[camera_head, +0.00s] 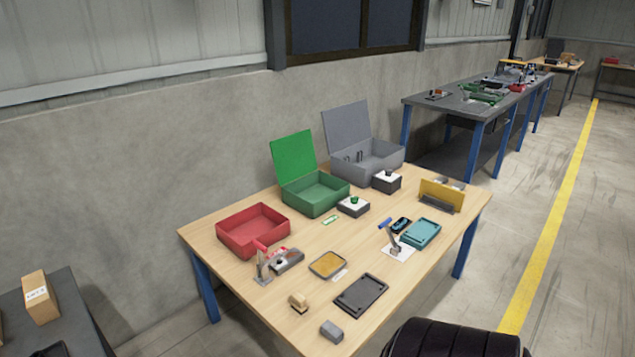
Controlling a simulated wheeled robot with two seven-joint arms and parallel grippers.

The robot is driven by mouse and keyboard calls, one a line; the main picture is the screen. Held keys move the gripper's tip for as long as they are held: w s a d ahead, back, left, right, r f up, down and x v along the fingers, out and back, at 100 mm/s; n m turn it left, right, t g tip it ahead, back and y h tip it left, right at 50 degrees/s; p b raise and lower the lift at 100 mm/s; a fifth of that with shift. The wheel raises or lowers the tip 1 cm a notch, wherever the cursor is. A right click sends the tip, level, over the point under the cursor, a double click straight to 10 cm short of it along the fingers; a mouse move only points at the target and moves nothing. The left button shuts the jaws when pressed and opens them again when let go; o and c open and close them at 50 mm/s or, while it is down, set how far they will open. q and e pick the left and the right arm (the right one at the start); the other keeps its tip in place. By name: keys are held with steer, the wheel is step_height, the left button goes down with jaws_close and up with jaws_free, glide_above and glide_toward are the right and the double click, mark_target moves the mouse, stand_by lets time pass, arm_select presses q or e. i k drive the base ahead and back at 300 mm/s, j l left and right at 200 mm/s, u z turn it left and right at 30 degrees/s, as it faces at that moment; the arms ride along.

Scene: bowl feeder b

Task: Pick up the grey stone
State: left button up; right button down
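A small grey block (331,331), which looks like the grey stone, lies near the front edge of the wooden table (225,230). It rests flat, with nothing on it. A tan-topped block (298,302) lies to its left and a dark flat tray (361,293) lies just behind and to its right. Neither of my grippers shows in the head view, so their state is hidden. A black rounded shape at the bottom right, possibly a part of me, is apart from the grey block in the picture.
A red bin (252,240), an open green box (312,205) and an open grey box (368,165) line the table's back. A toggle clamp (262,265), a yellow-filled tray (327,264) and a teal tray (421,233) stand nearer. The table front around the grey block is mostly clear.

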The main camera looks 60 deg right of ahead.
mark_target(329, 331)
steer(key=z, duration=1.95)
